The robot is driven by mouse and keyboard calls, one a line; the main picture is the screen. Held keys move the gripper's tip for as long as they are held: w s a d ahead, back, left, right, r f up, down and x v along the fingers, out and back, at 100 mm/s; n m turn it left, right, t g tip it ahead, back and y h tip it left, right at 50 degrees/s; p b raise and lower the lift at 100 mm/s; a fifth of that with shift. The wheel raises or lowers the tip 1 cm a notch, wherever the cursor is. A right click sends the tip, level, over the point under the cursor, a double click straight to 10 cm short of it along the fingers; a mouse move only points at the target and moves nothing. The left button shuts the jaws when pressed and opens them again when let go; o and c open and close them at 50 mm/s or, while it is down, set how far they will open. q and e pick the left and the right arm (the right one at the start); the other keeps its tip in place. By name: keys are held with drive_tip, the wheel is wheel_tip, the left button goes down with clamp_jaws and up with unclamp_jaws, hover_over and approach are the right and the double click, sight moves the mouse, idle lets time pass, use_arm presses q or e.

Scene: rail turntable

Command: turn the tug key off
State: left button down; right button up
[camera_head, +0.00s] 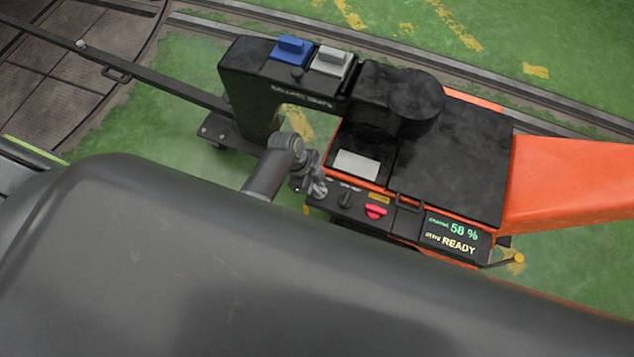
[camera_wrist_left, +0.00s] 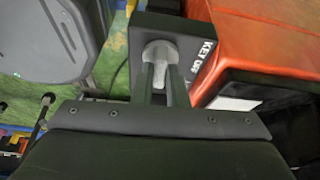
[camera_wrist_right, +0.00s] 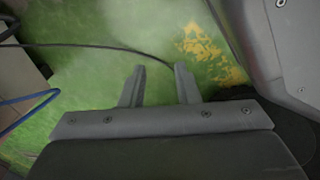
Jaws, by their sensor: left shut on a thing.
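The tug is the orange and black vehicle (camera_head: 455,150), with a black control panel along its near side. In the left wrist view, the grey tug key (camera_wrist_left: 160,52) sits on a dark plate (camera_wrist_left: 140,30) lettered "KEY" and "OFF". My left gripper (camera_wrist_left: 163,80) is shut on the key, one finger on each side. In the head view, my left gripper (camera_head: 316,187) is at the left end of the panel and hides the key. My right gripper (camera_wrist_right: 160,70) is open and empty over green floor; it does not show in the head view.
The panel bears a black knob (camera_head: 347,198), a red knob (camera_head: 375,211) and a display (camera_head: 451,235) reading "58 %" and "READY". A blue lever block (camera_head: 292,50) and a grey one (camera_head: 332,62) stand on a black console behind. A dark cable (camera_wrist_right: 85,45) crosses near my right gripper.

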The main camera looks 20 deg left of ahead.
use_arm(q)
drive_tip(key=n+p, duration=0.1)
drive_tip(key=n+t+p, duration=0.1)
drive_tip(key=shift+s+r+n+p, duration=0.15)
drive_tip(key=shift+r+n+p, duration=0.15)
drive_tip(key=shift+p, duration=0.1)
drive_tip(key=n+t+p, duration=0.1)
drive_tip(key=n+p, duration=0.1)
drive_tip(key=n, duration=0.1)
drive_tip(key=n+t+y+p, duration=0.1)
drive_tip(key=n+p, duration=0.1)
drive_tip(key=n, duration=0.1)
drive_tip(key=shift+s+d+f, duration=0.15)
drive_tip(key=n+p, duration=0.1)
drive_tip(key=n, duration=0.1)
drive_tip(key=n+y+p, duration=0.1)
drive_tip(key=n, duration=0.1)
drive_tip(key=shift+d+f+t+y, duration=0.1)
drive_tip(key=shift+t+y, duration=0.2)
drive_tip(key=shift+t, duration=0.1)
drive_tip(key=shift+n+y, duration=0.4)
drive_tip(key=shift+n, duration=0.8)
drive_tip(key=shift+d+f+n+y, duration=0.1)
drive_tip(key=shift+n+y, duration=0.3)
drive_tip(key=shift+n, duration=0.6)
use_arm(e)
drive_tip(key=s+r, duration=0.3)
drive_tip(key=r, duration=0.3)
drive_tip(key=shift+s+a, duration=0.35)
